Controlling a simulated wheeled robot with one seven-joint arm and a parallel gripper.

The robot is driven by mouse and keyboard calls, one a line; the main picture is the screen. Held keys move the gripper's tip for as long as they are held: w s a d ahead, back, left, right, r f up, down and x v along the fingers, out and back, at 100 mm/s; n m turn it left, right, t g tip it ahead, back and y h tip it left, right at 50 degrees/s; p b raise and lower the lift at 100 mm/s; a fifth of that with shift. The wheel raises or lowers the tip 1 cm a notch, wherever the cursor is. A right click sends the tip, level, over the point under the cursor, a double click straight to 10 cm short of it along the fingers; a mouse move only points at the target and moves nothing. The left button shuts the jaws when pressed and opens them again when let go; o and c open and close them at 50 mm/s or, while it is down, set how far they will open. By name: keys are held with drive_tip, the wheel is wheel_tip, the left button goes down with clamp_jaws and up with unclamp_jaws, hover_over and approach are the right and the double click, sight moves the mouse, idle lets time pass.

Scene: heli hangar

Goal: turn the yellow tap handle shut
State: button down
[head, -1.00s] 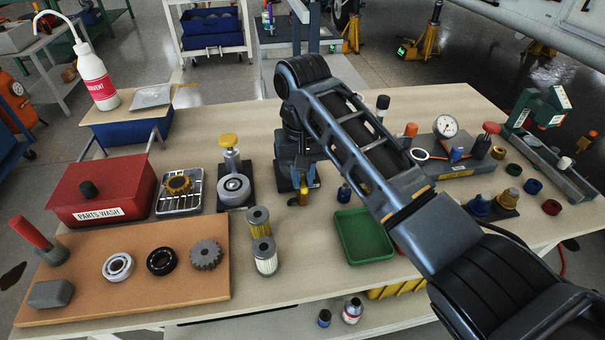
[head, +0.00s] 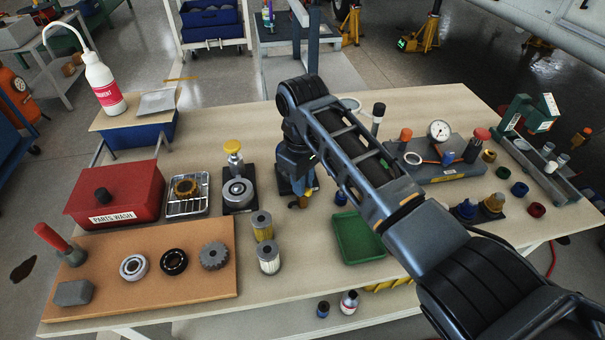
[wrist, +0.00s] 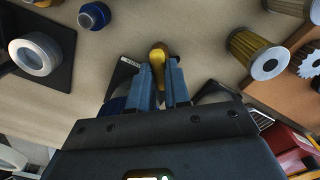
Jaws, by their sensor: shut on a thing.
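The yellow tap handle (wrist: 157,59) shows in the wrist view as a rounded, brass-yellow end between the tips of my gripper's two blue fingers. My gripper (wrist: 164,80) is shut on it. In the head view my gripper (head: 303,185) is partly hidden behind my forearm. A small piece of the yellow handle (head: 299,203) shows just below it. The tap body is mostly hidden by my gripper, and I cannot tell how far the handle is turned. A dark base plate shows beside the fingers.
Two pleated filters (head: 264,240) stand left of my gripper. A yellow-knobbed fixture (head: 236,172) is further left. My forearm crosses above the tray. Bare bench lies in front of the tap.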

drive_tip(key=n+p, duration=0.1)
drive_tip(key=n, duration=0.4)
drive_tip(key=shift+r+n+p, duration=0.15)
drive_tip(key=shift+n+p, duration=0.15)
drive_tip(key=shift+p, duration=0.1)
drive_tip(key=shift+w+n+p, duration=0.1)
drive_tip(key=shift+n+p, duration=0.25)
drive_tip(key=shift+n, duration=1.85)
drive_tip(key=shift+a, duration=0.1)
drive_tip(key=c, duration=1.1)
unclamp_jaws()
wheel_tip(320, 180, up, 8)
drive_tip(key=shift+f, duration=0.2)
drive_tip(key=shift+f, duration=0.1)
